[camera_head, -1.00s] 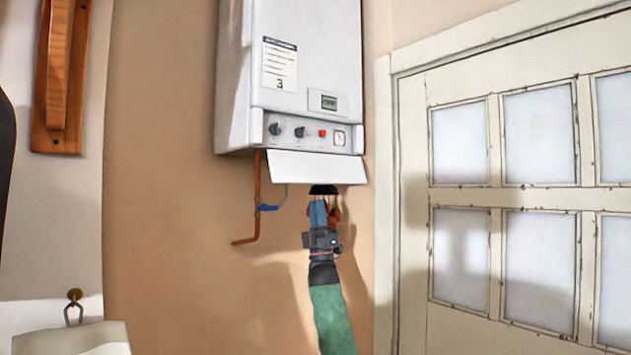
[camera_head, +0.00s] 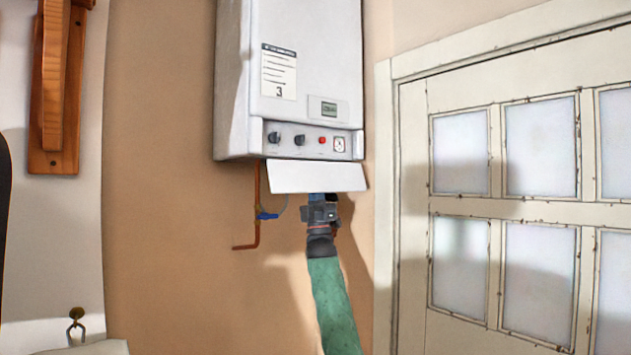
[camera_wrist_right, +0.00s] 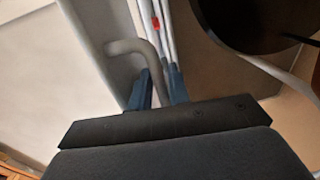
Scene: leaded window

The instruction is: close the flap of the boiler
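The white boiler (camera_head: 304,60) hangs on the wall in the head view. Its flap (camera_head: 316,177) is a white panel hanging open below the control strip, tilted out. My right arm rises from below. Its gripper (camera_head: 320,197) is just under and behind the flap's lower edge, the fingertips mostly hidden by it. In the right wrist view the two blue fingers (camera_wrist_right: 158,88) stand a little apart with nothing clearly held between them. A grey bent pipe (camera_wrist_right: 130,47) shows just beyond them. I cannot tell whether the gripper touches the flap. My left gripper is not in view.
A copper pipe with a blue valve (camera_head: 267,215) runs below the boiler, left of my right gripper. A white-framed paned door (camera_head: 510,208) stands at the right. A wooden wall piece (camera_head: 54,90) hangs at the left. The wall between is bare.

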